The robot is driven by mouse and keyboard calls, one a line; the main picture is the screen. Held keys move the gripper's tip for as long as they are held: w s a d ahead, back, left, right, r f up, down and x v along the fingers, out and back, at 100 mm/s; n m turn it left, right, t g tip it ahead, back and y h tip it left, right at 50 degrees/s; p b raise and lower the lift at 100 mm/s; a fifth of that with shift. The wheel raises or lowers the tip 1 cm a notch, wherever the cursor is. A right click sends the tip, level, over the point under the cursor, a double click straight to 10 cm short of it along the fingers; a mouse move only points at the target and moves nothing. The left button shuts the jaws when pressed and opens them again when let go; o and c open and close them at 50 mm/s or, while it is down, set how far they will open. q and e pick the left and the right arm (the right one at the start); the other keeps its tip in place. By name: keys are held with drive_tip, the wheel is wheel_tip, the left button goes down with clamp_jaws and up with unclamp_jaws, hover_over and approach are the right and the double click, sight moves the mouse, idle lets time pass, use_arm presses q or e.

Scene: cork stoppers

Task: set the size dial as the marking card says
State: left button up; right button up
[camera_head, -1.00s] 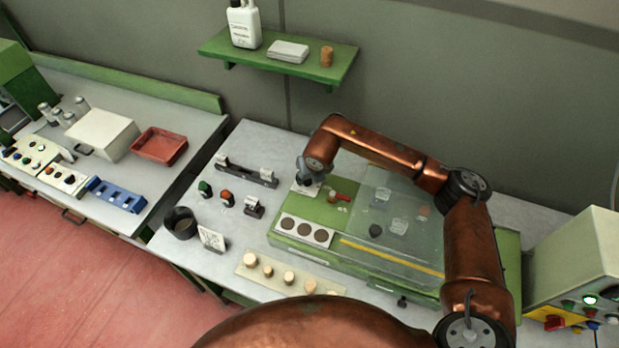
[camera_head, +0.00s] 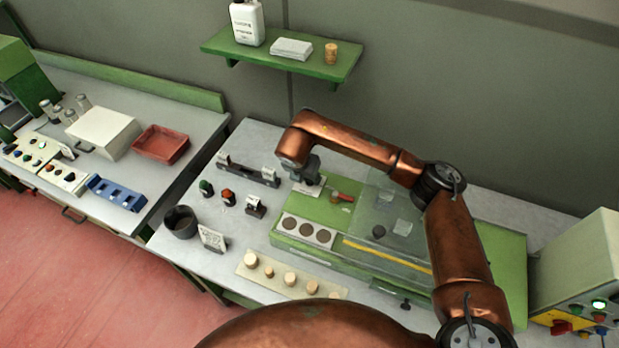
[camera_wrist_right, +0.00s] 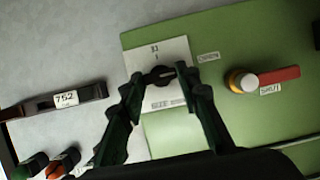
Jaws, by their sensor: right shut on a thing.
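The size dial (camera_wrist_right: 158,77) is a small dark knob on a white plate (camera_wrist_right: 177,49) at the left end of the green bench unit. My right gripper (camera_wrist_right: 163,79) is shut on the dial, one finger on each side, in the right wrist view. In the head view the right gripper (camera_head: 311,178) is over the plate and hides most of it. The plate's marks and the dial's setting are too small to read surely. A small white card (camera_head: 212,238) stands near the dark cup; its writing is unreadable. My left gripper is not in view.
A red-handled lever (camera_wrist_right: 275,78) lies right of the dial, beside a "SHUT" label. A clear cover (camera_head: 385,222) is over the green unit. A black rack (camera_wrist_right: 55,101) labelled "752" is left of the plate. Several corks stand on a pale strip (camera_head: 321,292) in front.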

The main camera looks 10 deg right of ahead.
idle(0.5)
drive_tip(key=o, duration=1.2)
drive_tip(key=shift+c, duration=0.2)
drive_tip(key=v, duration=1.2)
drive_tip(key=shift+s+f, duration=0.1)
